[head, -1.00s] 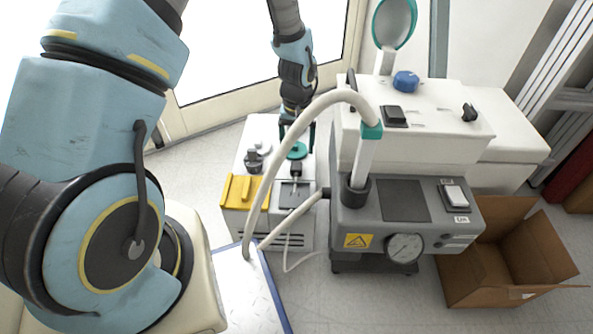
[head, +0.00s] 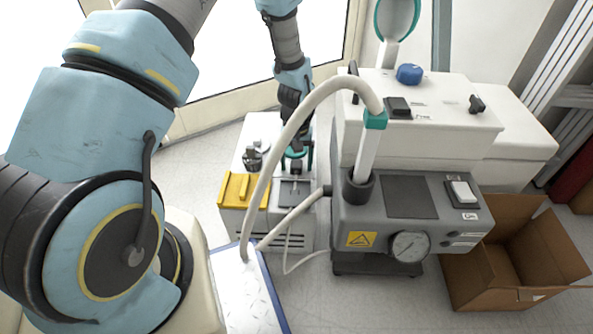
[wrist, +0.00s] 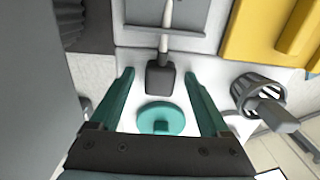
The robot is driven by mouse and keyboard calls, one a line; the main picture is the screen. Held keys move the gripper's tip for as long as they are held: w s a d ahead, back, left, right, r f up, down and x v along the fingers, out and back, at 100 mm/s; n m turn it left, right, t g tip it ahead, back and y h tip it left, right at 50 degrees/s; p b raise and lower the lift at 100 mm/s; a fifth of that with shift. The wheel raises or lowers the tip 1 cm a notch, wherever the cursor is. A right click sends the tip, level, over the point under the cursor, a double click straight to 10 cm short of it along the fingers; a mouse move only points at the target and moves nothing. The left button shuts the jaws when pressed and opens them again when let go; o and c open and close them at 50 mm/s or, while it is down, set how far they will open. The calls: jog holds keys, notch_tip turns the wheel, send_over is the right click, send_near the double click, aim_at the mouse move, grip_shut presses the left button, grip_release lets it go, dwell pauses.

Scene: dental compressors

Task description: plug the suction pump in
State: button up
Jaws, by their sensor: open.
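A dark plug (wrist: 161,80) with a pale cord (wrist: 168,20) lies on the white top of a low unit (head: 255,140). My gripper (wrist: 159,74) has teal fingers, open, one on each side of the plug with gaps between. In the head view my gripper (head: 298,158) is low over that unit, and the arm partly hides the plug. A round teal disc (wrist: 162,117) lies between the fingers, nearer the palm. The grey machine (head: 405,197) with gauge and thick pale hose stands to the right; I cannot tell for certain which machine is the suction pump. No socket is clearly seen.
A yellow part (head: 242,190) and a dark slotted cup (wrist: 258,92) are close by my gripper on the right in the wrist view. The thick hose (head: 268,175) arches in front of the arm. An open cardboard box (head: 515,255) sits on the floor at right.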

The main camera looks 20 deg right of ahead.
aim_at(297, 164)
jog(key=shift+c, duration=0.2)
grip_shut()
dwell(0.6)
notch_tip(297, 164, up, 10)
jog(key=p, duration=0.3)
jog(key=shift+p, duration=0.3)
jog(key=shift+s+f, duration=0.1)
